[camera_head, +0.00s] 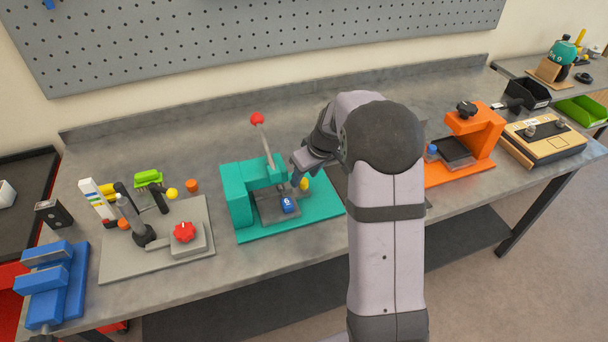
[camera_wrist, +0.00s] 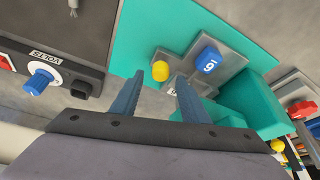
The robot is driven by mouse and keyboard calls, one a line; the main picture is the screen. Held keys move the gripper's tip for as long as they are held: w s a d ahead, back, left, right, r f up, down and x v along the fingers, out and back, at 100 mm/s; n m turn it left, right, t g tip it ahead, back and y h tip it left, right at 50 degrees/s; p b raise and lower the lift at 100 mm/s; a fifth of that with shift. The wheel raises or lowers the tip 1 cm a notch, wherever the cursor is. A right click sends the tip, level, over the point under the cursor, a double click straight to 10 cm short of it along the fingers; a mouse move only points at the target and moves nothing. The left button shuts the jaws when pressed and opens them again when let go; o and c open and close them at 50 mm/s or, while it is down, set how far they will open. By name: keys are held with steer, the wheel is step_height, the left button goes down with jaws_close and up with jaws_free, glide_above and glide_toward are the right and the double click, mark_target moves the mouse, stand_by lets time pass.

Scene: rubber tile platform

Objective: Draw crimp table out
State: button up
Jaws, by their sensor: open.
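The teal crimp press (camera_head: 240,185) stands on a teal base, with a lever tipped by a red ball (camera_head: 257,118). Its grey crimp table (camera_head: 267,202) carries a blue block (camera_head: 288,204) and has a yellow knob (camera_head: 304,184) at its right side. In the wrist view the yellow knob (camera_wrist: 160,70) shows just beyond my fingertips, roughly between them, with the blue block (camera_wrist: 208,60) to its right. My gripper (camera_wrist: 159,84) is open and empty; I cannot tell whether a finger touches the knob. In the head view my gripper (camera_head: 299,178) is beside the press, partly hidden by my arm.
A grey plate with a red knob (camera_head: 183,232) and a blue vise (camera_head: 54,283) lie to the left. An orange press (camera_head: 477,135) stands to the right. The wrist view shows a panel with a blue dial (camera_wrist: 38,81) nearby. Bare bench lies before the press.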

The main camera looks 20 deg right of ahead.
steer(key=shift+x, duration=0.9)
jaws_close()
steer(key=d+b, duration=0.3)
steer(key=d, duration=0.8)
steer(key=shift+d, duration=0.25)
steer(key=shift+r, duration=0.1)
jaws_free()
steer(key=shift+d, duration=0.1)
